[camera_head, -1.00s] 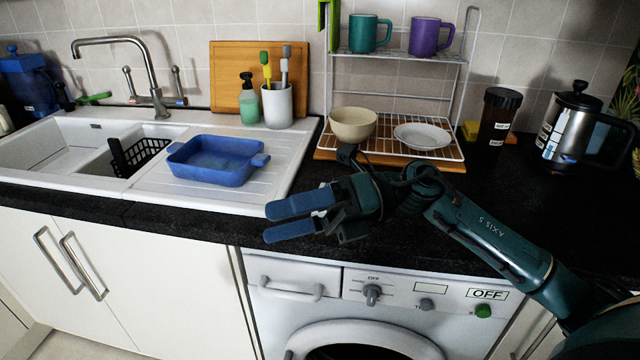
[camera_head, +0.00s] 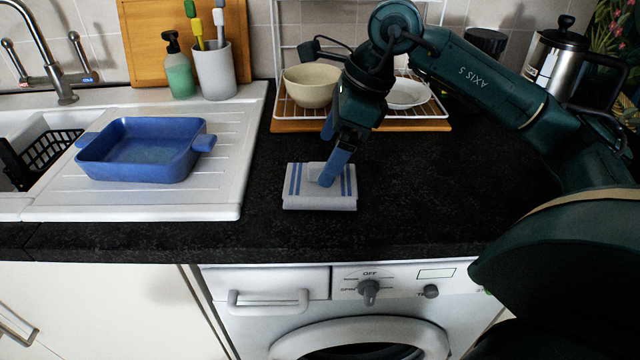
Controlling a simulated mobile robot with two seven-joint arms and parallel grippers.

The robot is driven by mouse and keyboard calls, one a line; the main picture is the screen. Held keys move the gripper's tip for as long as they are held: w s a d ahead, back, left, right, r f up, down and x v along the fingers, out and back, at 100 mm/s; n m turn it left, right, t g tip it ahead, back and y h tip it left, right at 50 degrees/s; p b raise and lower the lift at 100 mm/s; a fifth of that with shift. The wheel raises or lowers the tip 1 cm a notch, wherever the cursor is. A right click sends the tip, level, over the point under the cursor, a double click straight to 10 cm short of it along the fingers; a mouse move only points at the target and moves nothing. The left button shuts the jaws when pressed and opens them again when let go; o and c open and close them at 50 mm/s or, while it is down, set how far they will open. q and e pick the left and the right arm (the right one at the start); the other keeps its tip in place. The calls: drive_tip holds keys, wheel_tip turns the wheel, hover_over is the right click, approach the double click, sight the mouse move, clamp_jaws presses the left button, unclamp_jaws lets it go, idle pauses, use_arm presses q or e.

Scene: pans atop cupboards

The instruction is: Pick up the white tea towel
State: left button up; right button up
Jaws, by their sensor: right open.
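The white tea towel (camera_head: 320,200) lies folded on the black worktop, above the washing machine. It has blue stripes near its left and right edges. My right gripper (camera_head: 327,180) points down over the towel, with its blue fingertips at the towel's upper face. The fingers overlap in this view and the gripper is open. I cannot tell whether the fingertips touch the cloth. My left gripper does not show.
A blue dish (camera_head: 143,150) sits on the white drainer (camera_head: 215,185) to the left. Behind the towel, a wire rack (camera_head: 440,118) holds a cream bowl (camera_head: 310,86) and a white plate (camera_head: 408,93). The worktop (camera_head: 440,205) right of the towel is clear.

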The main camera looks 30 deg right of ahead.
sight(322, 163)
drive_tip(key=shift+x, duration=3)
drive_tip(key=shift+a+r, duration=0.1)
drive_tip(key=c, duration=0.8)
wheel_tip(322, 163, up, 10)
drive_tip(key=shift+r+p, duration=0.1)
drive_tip(key=shift+p, duration=0.4)
drive_tip(key=shift+c, duration=0.2)
drive_tip(key=o, duration=0.5)
drive_tip(key=c, duration=0.4)
drive_tip(key=shift+o, duration=0.2)
drive_tip(key=shift+s, duration=0.1)
